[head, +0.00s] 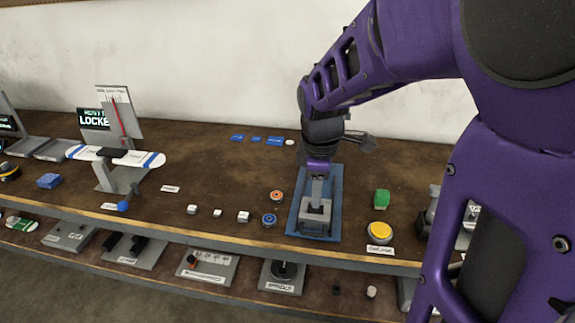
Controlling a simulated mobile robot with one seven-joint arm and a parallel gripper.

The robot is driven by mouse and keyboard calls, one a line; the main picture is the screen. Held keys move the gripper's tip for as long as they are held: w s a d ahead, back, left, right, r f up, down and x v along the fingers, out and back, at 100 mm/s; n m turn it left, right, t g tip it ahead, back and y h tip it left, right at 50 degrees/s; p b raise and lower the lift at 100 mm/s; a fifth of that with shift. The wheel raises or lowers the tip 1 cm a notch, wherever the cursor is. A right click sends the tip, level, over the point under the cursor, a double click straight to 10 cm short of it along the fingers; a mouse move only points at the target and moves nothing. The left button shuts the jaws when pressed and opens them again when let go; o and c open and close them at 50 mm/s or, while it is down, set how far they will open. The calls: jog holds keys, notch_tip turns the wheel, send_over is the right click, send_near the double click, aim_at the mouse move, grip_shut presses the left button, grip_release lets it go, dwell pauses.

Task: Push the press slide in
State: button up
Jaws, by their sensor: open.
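The press stands on a blue base plate (334,190) on the bench, in the middle right of the head view. A grey block with a dark recess (316,226) sits at the plate's near end; I take it to be part of the press slide. My purple arm reaches in from the upper right. My gripper (317,190) points down over the plate, just behind the grey block. Its fingers are small here and overlap the grey parts, so I cannot tell whether they touch the slide. The gripper is open, and nothing shows held in it. My wrist hides the plate's far end.
A yellow button (380,230) and a green block (382,199) stand right of the plate. Orange (277,196) and blue (269,219) round pieces and several white pieces lie left. A balance-like stand (118,160) is further left. A lower shelf holds more devices.

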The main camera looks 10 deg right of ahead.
aim_at(314, 234)
jog(key=w+f+b, duration=0.1)
jog(key=f+b, duration=0.2)
jog(key=f, duration=0.2)
jog(key=w+f+b, duration=0.1)
jog(key=f+b, duration=0.3)
jog(key=f, duration=0.2)
jog(key=w+d+f+b, duration=0.1)
jog(key=f+b, duration=0.2)
jog(key=f, duration=0.2)
jog(key=shift+f+b, duration=0.15)
jog(key=shift+b, duration=0.2)
grip_shut()
dwell(0.7)
